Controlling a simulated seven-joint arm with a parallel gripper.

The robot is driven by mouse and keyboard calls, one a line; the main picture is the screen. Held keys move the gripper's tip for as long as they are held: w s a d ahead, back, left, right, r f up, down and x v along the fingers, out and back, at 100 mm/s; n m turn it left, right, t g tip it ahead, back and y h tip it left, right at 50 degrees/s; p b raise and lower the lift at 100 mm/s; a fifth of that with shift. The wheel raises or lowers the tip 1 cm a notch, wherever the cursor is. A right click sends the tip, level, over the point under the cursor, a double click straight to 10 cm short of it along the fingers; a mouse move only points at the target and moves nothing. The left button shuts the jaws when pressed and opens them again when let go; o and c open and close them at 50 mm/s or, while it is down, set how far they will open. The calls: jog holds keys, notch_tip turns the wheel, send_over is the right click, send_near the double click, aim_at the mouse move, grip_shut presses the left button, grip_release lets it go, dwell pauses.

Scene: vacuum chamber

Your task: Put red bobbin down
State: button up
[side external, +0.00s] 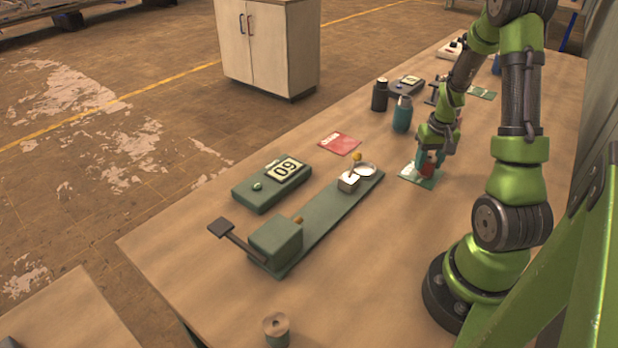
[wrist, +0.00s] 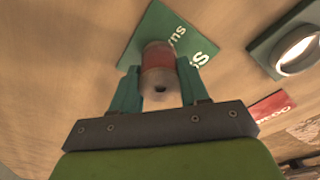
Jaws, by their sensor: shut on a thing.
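The red bobbin (wrist: 158,68) is held between the two teal fingers of my gripper (wrist: 160,88) in the wrist view. Its near end, with a dark hole, faces the camera. In the side view the red bobbin (side external: 426,160) is partly covered by my gripper (side external: 431,152). It is over a green card (side external: 432,182) with white lettering on the table. The card also shows beyond the bobbin in the wrist view (wrist: 150,28). I cannot tell whether the bobbin touches the card.
A red card (side external: 340,144) lies left of the green card. A long green device with a lever (side external: 276,240) and a box with a number display (side external: 262,188) stand nearer. A teal bottle (side external: 402,115) and a dark bottle (side external: 380,96) stand behind. A grey bobbin (side external: 276,330) stands at the front.

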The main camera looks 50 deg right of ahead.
aim_at(432, 160)
jog(key=o, duration=1.1)
jog(key=shift+f, duration=0.1)
jog(key=shift+o, duration=0.2)
notch_tip(432, 160, up, 12)
jog(key=a, duration=0.1)
jog(key=w+a+r+n+t, duration=0.1)
jog(key=w+a+r+t, duration=0.2)
jog(key=a, duration=0.6)
jog(key=w+a+r+n+t, duration=0.1)
jog(key=w+a+r+n, duration=0.2)
jog(key=a, duration=0.5)
jog(key=s+a+r+n+t+y, duration=0.1)
jog(key=s+a+r+t+y, duration=0.1)
jog(key=a, duration=1.3)
notch_tip(432, 160, up, 2)
jog(key=shift+s+a+r+y, duration=0.15)
jog(key=shift+s+y, duration=0.35)
jog(key=shift+s, duration=0.7)
